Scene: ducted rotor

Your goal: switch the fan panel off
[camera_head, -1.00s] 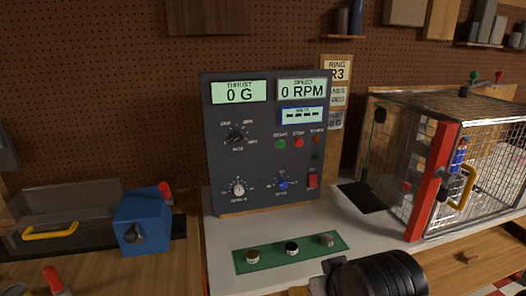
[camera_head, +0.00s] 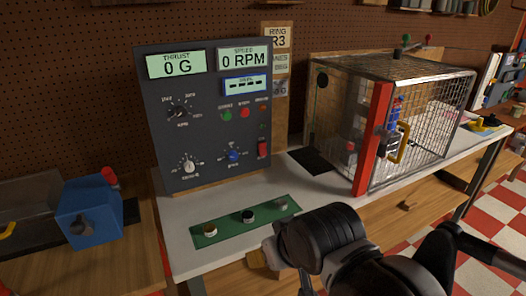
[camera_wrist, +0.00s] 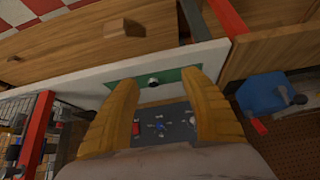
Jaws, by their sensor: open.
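The dark fan panel (camera_head: 205,120) stands upright on the white bench. Its displays read "0 G" and "0 RPM". A red rocker switch (camera_head: 263,149) is at its lower right, beside a blue knob (camera_head: 233,155). Small green and red buttons sit above. In the wrist view the red switch (camera_wrist: 136,128) and blue knob (camera_wrist: 160,127) show between my fingers. My gripper (camera_wrist: 160,80) is open and empty, its tan fingers spread. The switch's position is too small to tell.
A green strip (camera_head: 220,231) with several small pieces lies before the panel. A mesh cage (camera_head: 425,110) with a red post (camera_head: 372,140) and yellow handle stands right. A blue block (camera_head: 90,212) is at left. The bench's front edge is close to my arm.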

